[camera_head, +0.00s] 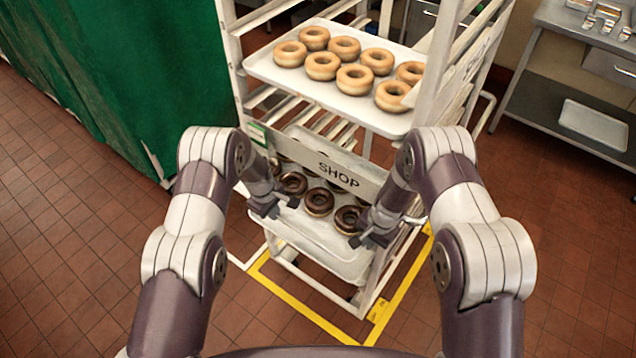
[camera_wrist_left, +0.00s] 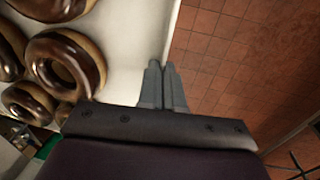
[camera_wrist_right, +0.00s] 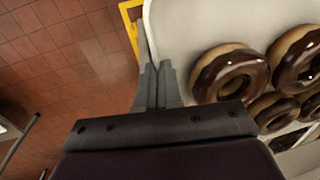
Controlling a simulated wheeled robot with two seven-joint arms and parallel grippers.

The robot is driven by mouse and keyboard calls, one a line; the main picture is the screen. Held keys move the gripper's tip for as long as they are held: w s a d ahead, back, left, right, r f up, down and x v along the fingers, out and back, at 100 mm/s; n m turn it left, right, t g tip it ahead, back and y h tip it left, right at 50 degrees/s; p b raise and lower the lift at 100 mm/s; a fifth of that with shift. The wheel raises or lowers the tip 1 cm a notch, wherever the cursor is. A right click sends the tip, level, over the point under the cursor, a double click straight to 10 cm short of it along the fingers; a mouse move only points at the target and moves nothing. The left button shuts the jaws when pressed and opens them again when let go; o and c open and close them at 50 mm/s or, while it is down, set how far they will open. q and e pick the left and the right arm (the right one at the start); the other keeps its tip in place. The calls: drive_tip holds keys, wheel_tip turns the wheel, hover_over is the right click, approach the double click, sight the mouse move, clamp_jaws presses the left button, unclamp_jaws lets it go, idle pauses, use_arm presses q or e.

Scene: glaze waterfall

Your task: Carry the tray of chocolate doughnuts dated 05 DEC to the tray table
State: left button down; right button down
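I can read no 05 DEC date. My left gripper (camera_head: 277,207) is at the tray's left side. In the left wrist view its fingers (camera_wrist_left: 162,68) are close together on the tray's rim. My right gripper (camera_head: 366,241) is at the tray's right front. In the right wrist view its fingers (camera_wrist_right: 157,70) are close together on the rim. The tray table is not identifiable.
The white rack (camera_head: 440,75) surrounds the tray, with uprights close to both arms. A tray of plain doughnuts (camera_head: 375,117) is above. The SHOP sign (camera_head: 339,176) crosses the front. A green curtain (camera_head: 120,75) is left; a metal table (camera_head: 570,30) is back right. Yellow tape (camera_head: 300,312) marks the floor.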

use_arm(q)
drive_tip(key=shift+r, duration=0.2)
use_arm(e)
drive_tip(key=shift+r, duration=0.1)
